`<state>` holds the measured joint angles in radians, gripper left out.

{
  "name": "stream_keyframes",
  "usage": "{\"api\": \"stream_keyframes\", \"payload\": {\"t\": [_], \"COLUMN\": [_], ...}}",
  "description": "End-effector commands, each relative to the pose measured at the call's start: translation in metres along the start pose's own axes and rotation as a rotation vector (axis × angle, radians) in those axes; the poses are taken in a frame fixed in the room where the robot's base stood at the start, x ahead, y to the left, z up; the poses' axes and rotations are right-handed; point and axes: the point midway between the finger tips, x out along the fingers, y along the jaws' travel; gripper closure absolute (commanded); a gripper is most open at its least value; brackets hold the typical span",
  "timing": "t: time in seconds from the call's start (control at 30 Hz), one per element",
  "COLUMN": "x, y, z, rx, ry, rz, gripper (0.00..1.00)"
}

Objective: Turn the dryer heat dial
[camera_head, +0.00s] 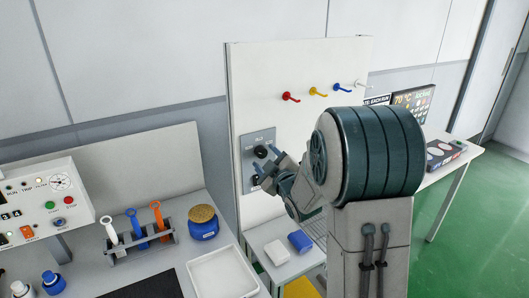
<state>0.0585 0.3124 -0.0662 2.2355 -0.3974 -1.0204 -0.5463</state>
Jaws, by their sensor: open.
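A grey control plate (249,141) is fixed low on the left side of the white upright panel (305,70). A round black dial (261,152) shows on this plate, with small markings above it that I cannot read. My gripper (262,170) is right at the plate, just below this dial in the picture. Its jaws are open. My arm and gripper cover the plate's lower right part, so I cannot tell whether the fingers touch a dial or whether another dial is hidden there.
Red, yellow, blue and white hooks (318,91) stick out of the panel above. A white box and a blue box (300,241) lie on a shelf below my gripper. Left are a tool rack (138,247), a blue jar (203,225) and a white tray (222,275).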

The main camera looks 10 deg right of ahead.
Motion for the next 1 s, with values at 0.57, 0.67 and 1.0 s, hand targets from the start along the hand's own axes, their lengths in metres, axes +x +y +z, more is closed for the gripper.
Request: {"api": "stream_keyframes", "payload": {"t": [0.57,0.67,1.0], "x": [0.021,0.021,0.021], "y": [0.0,0.0,0.0], "z": [0.0,0.0,0.001], "rx": [0.0,0.0,0.014], "ry": [0.0,0.0,-0.001], "rz": [0.0,0.0,0.0], "gripper": [0.45,0.73,0.9]}}
